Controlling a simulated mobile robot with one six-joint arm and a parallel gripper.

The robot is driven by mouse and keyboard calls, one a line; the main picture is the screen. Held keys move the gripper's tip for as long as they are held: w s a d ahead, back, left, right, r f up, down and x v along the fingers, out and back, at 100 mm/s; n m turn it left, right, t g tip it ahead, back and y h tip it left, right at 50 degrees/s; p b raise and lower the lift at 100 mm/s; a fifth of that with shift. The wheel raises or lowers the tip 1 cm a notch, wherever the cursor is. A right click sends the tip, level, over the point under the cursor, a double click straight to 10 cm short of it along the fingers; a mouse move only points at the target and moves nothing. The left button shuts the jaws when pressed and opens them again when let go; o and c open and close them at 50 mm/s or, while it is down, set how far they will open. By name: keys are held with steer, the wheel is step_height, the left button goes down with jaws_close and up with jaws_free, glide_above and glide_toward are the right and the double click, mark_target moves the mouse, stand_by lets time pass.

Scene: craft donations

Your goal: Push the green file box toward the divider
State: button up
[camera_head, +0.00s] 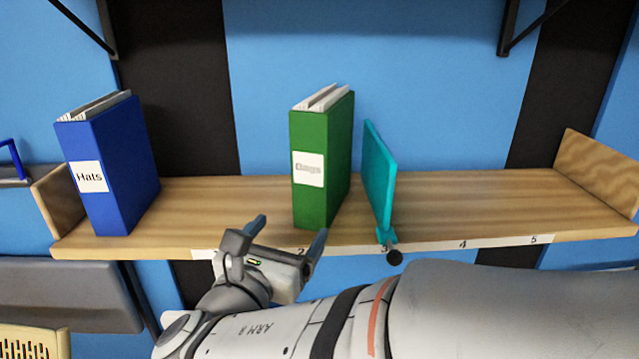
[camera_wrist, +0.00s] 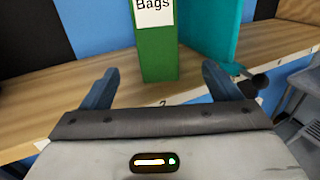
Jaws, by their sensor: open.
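The green file box (camera_head: 316,190), labelled "Bags", stands upright on the wooden shelf near mark 2. It also shows in the wrist view (camera_wrist: 158,52), beyond and between my fingers. The teal divider (camera_head: 379,180) stands upright to its right near mark 3, with a narrow gap between them. It also shows in the wrist view (camera_wrist: 208,25). My gripper (camera_head: 290,232) is open and empty in front of the shelf's front edge, a little below the green box. In the wrist view my gripper (camera_wrist: 158,88) has its two fingers wide apart, with no visible contact with the box.
A blue file box (camera_head: 115,175), labelled "Hats", stands at the left end of the shelf (camera_head: 460,205). A dark knob (camera_head: 395,257) sits below the divider at the front edge. The shelf is clear between the two boxes and right of the divider.

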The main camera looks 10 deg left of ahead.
mark_target(331, 191)
steer(key=w, duration=0.4)
steer(key=w+d+b, duration=0.1)
steer(key=w, duration=0.4)
steer(key=w+d, duration=0.1)
steer(key=w, duration=0.3)
steer(key=shift+w, duration=0.2)
steer(key=c, duration=1.1)
steer(key=shift+d+b, duration=0.1)
steer(key=shift+b, duration=0.2)
steer(key=shift+w+d+b, duration=0.15)
steer(key=shift+d+b, duration=0.05)
steer(key=shift+d, duration=0.4)
steer(key=shift+w+d+b, duration=0.15)
steer(key=shift+d+b, duration=0.05)
steer(key=shift+d, duration=0.6)
